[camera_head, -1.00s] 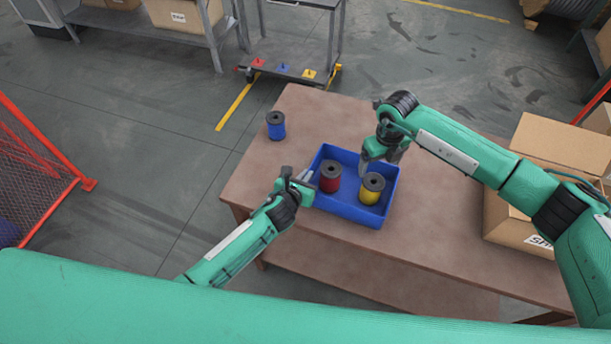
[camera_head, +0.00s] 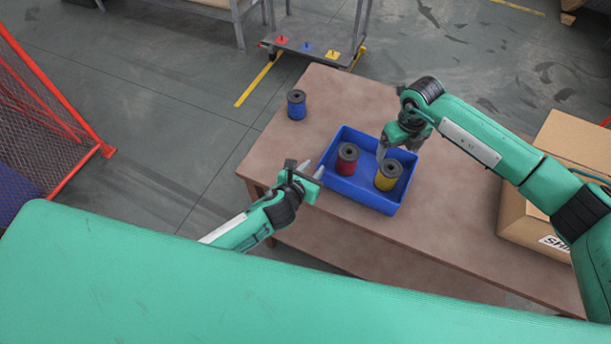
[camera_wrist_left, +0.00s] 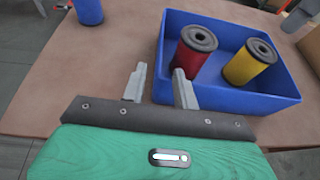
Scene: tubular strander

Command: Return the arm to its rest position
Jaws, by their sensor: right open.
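A blue tray (camera_head: 372,200) stands on the brown table and holds a red spool (camera_head: 347,158) and a yellow spool (camera_head: 388,175), both upright. They also show in the left wrist view, the red spool (camera_wrist_left: 194,50) nearer the fingers than the yellow spool (camera_wrist_left: 248,62). My left gripper (camera_head: 315,171) is just left of the tray's left wall. In the left wrist view its two fingers (camera_wrist_left: 160,72) are apart with nothing between them. My right gripper (camera_head: 384,151) is open above the tray, near its back right part, behind the yellow spool; its fingers are partly hidden.
A blue spool (camera_head: 297,105) stands on the table's (camera_head: 440,215) far left corner. A cardboard box (camera_head: 530,215) is on the right. A cart (camera_head: 310,49) with red, blue and yellow pegs stands beyond the table. A red fence (camera_head: 60,110) is on the left.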

